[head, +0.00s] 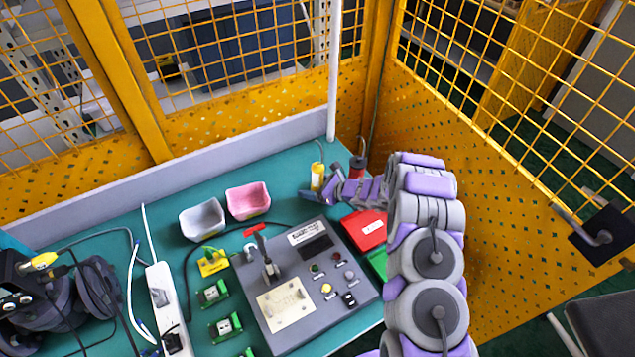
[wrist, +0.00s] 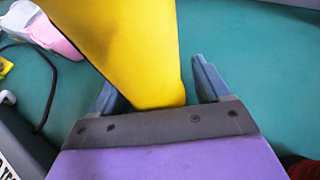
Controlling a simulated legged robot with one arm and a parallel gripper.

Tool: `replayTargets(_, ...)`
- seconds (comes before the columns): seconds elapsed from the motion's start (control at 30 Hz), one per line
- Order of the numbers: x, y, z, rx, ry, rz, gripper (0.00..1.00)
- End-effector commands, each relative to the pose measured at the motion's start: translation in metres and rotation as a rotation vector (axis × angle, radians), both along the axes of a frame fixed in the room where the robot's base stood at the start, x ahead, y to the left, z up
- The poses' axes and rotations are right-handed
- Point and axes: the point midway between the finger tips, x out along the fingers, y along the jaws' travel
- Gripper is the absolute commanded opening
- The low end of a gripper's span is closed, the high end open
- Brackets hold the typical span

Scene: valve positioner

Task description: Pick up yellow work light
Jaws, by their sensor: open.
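The yellow work light (head: 317,176) stands upright at the back of the teal bench, with a thin hook or wire on top. In the wrist view the yellow work light (wrist: 125,45) is large and lies between the two grey fingers. My gripper (head: 317,186) is open around its lower part; it also shows in the wrist view (wrist: 152,76). A gap shows between the light and the right finger. The left finger is partly hidden behind the light, so I cannot tell whether they touch.
A pink bin (head: 248,201) and a grey bin (head: 202,220) stand to the left. A control box (head: 305,285) sits in front, with a red case (head: 364,230) to its right. A red-and-black item (head: 357,167) stands close right of the light. Yellow mesh fencing (head: 490,190) borders the bench.

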Motion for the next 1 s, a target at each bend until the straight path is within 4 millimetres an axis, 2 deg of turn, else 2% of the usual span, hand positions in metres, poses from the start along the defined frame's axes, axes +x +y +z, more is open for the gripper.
replayTargets(0.2, 0.0004, 0.0004, 0.0005, 0.0, 0.0, 0.0, 0.76)
replayTargets(0.87, 0.0004, 0.0002, 0.0005, 0.0, 0.0, 0.0, 0.13)
replayTargets(1.0, 0.0005, 0.0002, 0.0006, 0.001, 0.0, 0.0, 0.11)
